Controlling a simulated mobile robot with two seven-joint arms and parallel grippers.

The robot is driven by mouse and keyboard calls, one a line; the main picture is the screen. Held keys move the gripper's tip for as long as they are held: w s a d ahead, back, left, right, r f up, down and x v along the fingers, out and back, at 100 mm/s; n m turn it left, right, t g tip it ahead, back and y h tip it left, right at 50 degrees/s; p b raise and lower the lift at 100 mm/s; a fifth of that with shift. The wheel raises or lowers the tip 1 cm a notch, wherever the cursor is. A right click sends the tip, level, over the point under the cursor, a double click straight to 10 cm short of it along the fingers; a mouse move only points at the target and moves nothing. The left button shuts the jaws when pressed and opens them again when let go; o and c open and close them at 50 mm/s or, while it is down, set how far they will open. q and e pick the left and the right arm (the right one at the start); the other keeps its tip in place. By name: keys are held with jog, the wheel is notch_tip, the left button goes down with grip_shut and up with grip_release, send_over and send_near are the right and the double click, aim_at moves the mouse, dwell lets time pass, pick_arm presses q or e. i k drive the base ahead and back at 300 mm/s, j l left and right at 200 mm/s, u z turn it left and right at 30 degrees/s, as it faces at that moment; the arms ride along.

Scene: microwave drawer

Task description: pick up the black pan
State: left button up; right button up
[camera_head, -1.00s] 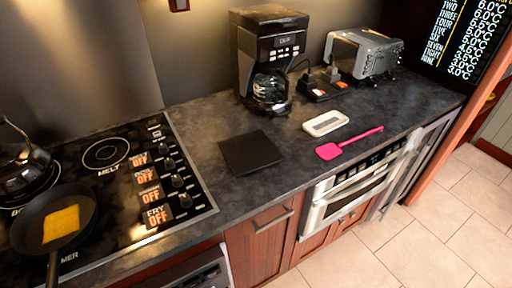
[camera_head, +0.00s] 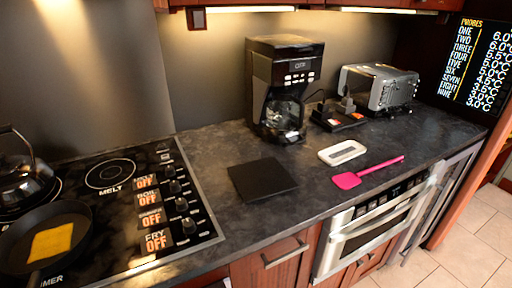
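The black pan (camera_head: 78,240) rests on the cooktop (camera_head: 120,215) at the lower left of the head view. A flat yellow-orange piece (camera_head: 52,241) lies inside it. Its handle (camera_head: 35,279) points toward the bottom edge of the picture, where it is cut off. Neither of my grippers shows in this view.
A kettle (camera_head: 22,182) stands just behind the pan. Control knobs line the cooktop's right side. On the counter are a black square mat (camera_head: 262,180), a coffee maker (camera_head: 284,85), a toaster (camera_head: 378,90), a white dish (camera_head: 342,153) and a pink spatula (camera_head: 350,180). Cabinets hang above.

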aim_at(47, 239)
jog(key=u, duration=1.4)
